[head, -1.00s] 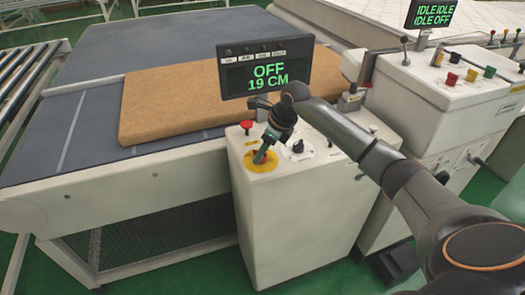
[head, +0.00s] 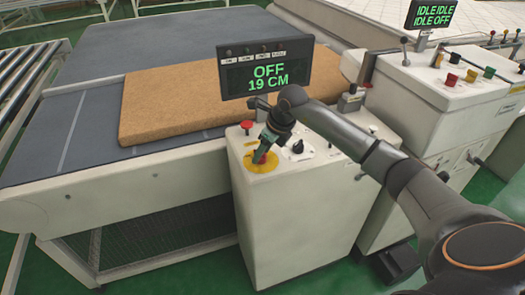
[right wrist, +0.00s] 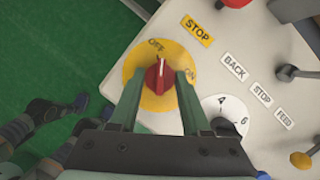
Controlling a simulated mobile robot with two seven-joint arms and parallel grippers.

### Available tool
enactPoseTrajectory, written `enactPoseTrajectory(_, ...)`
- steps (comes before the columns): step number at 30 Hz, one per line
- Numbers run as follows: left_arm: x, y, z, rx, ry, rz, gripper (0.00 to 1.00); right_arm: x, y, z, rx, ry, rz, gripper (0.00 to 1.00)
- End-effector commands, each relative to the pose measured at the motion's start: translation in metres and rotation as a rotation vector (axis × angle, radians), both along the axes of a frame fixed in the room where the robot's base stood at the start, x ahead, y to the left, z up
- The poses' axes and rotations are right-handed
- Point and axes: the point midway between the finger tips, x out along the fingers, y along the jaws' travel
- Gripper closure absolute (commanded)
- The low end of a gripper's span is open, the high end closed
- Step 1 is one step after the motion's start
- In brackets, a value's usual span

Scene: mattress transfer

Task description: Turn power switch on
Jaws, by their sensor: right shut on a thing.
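The power switch is a red knob (right wrist: 158,77) on a yellow disc (right wrist: 136,76) marked OFF and ON, on top of the white control box (head: 290,220). In the right wrist view the knob's white line points up, close to the OFF mark. My right gripper (head: 261,158) reaches down to the switch. In the right wrist view its two green fingers (right wrist: 159,88) are shut on the knob's sides. The display (head: 266,70) above the box reads OFF and 19 CM. My left gripper is not in view.
A red stop button (head: 247,125) and a black dial (head: 298,146) sit beside the switch on the box. A brown mattress slab (head: 185,98) lies on the grey conveyor (head: 90,110) behind. A second control cabinet (head: 440,100) stands at right.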

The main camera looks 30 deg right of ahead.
Motion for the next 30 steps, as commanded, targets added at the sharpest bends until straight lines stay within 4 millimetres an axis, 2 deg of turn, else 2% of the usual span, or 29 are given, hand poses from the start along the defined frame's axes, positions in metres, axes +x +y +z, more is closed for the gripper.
enactPoseTrajectory(13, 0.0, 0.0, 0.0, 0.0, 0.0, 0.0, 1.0, 0.0, 0.003, 0.001, -0.002, -0.005, -0.41, 1.0)
enactPoseTrajectory(30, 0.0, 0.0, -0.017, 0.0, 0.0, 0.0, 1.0, 0.002, 0.006, 0.0, 0.0, -0.005, -0.953, 1.0)
